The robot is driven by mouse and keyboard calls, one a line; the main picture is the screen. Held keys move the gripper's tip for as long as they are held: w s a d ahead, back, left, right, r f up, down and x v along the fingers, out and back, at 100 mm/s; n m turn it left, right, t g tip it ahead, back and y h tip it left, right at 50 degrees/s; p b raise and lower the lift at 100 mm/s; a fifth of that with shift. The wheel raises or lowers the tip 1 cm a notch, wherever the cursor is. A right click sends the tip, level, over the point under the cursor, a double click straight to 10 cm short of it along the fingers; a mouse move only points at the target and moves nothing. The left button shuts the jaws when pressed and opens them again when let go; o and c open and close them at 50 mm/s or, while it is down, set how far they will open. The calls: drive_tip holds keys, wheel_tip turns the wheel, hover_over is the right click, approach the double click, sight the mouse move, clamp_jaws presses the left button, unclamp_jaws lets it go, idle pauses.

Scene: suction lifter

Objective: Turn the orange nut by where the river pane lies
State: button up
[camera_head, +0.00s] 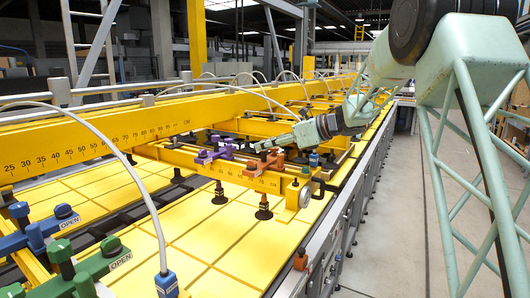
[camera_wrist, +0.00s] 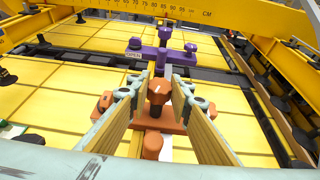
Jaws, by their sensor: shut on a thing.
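The orange nut (camera_wrist: 158,92) is the upright knob of an orange clamp (camera_wrist: 104,103) in the wrist view. My gripper (camera_wrist: 160,85) has one finger on each side of the nut and is shut on it. In the head view, my gripper (camera_head: 268,145) reaches in from the right, just above the orange clamp (camera_head: 258,165), which sits on a yellow beam. The fingers partly hide the clamp. I cannot tell any river pane from the yellow panels.
A purple clamp (camera_head: 212,156) sits close by; it shows beyond the nut in the wrist view (camera_wrist: 165,57). Green (camera_head: 88,268) and blue (camera_head: 38,232) clamps labelled OPEN are at front left. A yellow scale beam (camera_head: 100,140) and curved hoses cross the frame. The aisle floor (camera_head: 400,230) is clear.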

drive_tip(key=shift+a+r+m+t+h+b, duration=0.15)
drive_tip(key=shift+m+t+h+b, duration=1.55)
drive_tip(key=shift+b, duration=2.6)
drive_tip(key=m+t+b, duration=0.1)
drive_tip(key=m+b, duration=0.1)
drive_tip(key=shift+s+h+b, duration=0.1)
drive_tip(key=shift+h+b, duration=0.2)
drive_tip(key=m+t+h+b, duration=0.2)
drive_tip(key=b, duration=0.2)
drive_tip(key=m+t+h+b, duration=0.1)
drive_tip(key=m+h+b, duration=0.2)
drive_tip(key=h, duration=0.1)
drive_tip(key=shift+a+m, duration=0.15)
drive_tip(key=shift+m, duration=0.25)
drive_tip(key=shift+m+h+b, duration=0.3)
drive_tip(key=shift+m+h, duration=0.8)
drive_tip(key=shift+h, duration=0.4)
drive_tip(key=shift+m+g+h+p, duration=0.3)
drive_tip(key=shift+m+h+p, duration=1)
drive_tip(key=shift+h, duration=0.1)
drive_tip(key=shift+m+h+p, duration=0.3)
drive_tip(key=shift+h+p, duration=0.1)
drive_tip(key=shift+p, duration=0.1)
drive_tip(key=m+g+h+p, duration=0.2)
drive_tip(key=m+h+p, duration=0.1)
drive_tip(key=p, duration=0.4)
drive_tip(key=shift+m+h+p, duration=0.3)
